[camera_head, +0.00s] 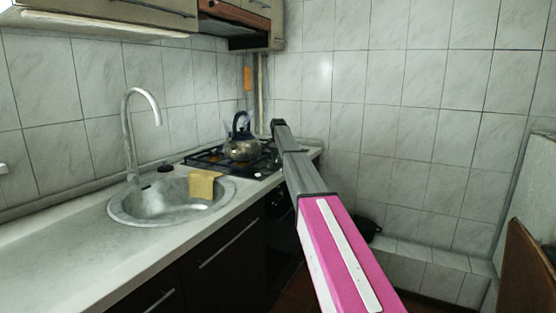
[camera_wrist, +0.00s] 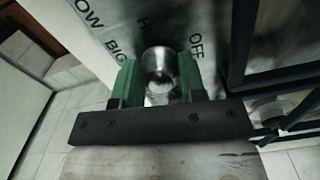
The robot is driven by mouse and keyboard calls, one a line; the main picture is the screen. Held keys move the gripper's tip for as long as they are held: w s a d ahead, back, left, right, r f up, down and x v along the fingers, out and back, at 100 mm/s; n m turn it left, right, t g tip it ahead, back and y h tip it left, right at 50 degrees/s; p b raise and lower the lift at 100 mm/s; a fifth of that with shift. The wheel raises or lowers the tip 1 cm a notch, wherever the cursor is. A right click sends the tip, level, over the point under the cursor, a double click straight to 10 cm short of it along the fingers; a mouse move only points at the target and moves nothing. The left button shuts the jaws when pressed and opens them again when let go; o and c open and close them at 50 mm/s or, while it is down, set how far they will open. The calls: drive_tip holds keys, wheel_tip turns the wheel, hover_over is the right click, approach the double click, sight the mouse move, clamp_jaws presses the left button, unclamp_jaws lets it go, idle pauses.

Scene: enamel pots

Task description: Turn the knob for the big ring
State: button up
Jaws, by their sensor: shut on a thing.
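In the wrist view a round metal knob (camera_wrist: 159,64) sits on a grey panel with the words OFF, HI, BIG and LOW around it. The green fingers of my gripper (camera_wrist: 158,78) are on both sides of the knob and shut on it. The knob's pointer is not clear to see. In the head view the stove (camera_head: 262,172) is at the end of the counter, and my arm reaches toward it. The knob and my fingers are hidden there. I cannot tell which ring is the big one.
A kettle (camera_head: 241,149) with a dark handle stands on the stove. Dark grate bars (camera_wrist: 243,45) lie close to the right of my gripper in the wrist view. A tiled wall is behind.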

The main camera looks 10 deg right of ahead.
drive_tip(key=shift+m, duration=0.7)
drive_tip(key=o, duration=0.9)
drive_tip(key=shift+o, duration=0.2)
drive_tip(key=shift+r, duration=0.15)
wheel_tip(320, 180, up, 10)
drive_tip(key=shift+r, duration=0.25)
drive_tip(key=shift+c, duration=0.3)
